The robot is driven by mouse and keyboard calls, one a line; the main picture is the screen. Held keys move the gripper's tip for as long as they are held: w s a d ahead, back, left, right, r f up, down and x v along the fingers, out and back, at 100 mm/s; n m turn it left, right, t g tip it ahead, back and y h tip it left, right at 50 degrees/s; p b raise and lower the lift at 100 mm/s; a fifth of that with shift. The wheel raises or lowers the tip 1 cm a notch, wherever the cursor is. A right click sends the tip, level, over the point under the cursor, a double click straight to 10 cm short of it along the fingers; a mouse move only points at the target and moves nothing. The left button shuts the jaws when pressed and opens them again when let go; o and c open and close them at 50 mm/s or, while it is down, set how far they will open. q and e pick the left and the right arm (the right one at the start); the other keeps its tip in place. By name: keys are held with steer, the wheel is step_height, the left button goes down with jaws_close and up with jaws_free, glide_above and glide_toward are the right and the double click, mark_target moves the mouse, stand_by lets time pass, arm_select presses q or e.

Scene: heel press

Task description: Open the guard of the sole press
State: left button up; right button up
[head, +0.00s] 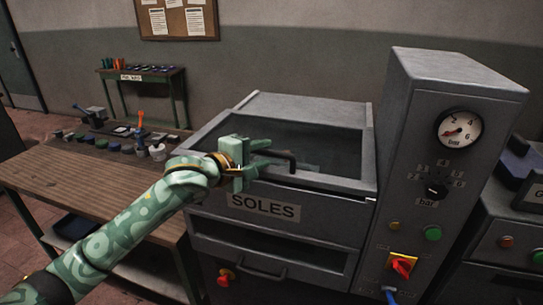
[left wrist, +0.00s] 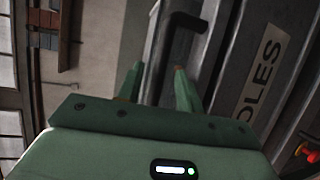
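The sole press (head: 215,225) stands in the middle of the head view, with a SOLES label on its front. Its guard (head: 335,182), a grey frame around a dark see-through pane, lies down over the top. A dark bar handle (head: 291,160) sits at the guard's front edge. My left gripper (head: 266,155) is at this handle, with its fingers apart. My right gripper is not in view.
A control column (head: 405,160) with gauge, knob, green button and red switch rises right of the guard. A wooden bench (head: 90,180) with small pots stands at left. A lower drawer handle (head: 262,270) and red knob (head: 226,276) are on the press front.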

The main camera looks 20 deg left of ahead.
arm_select(q)
steer(key=shift+b+x, duration=0.35)
steer(key=shift+x, duration=1.55)
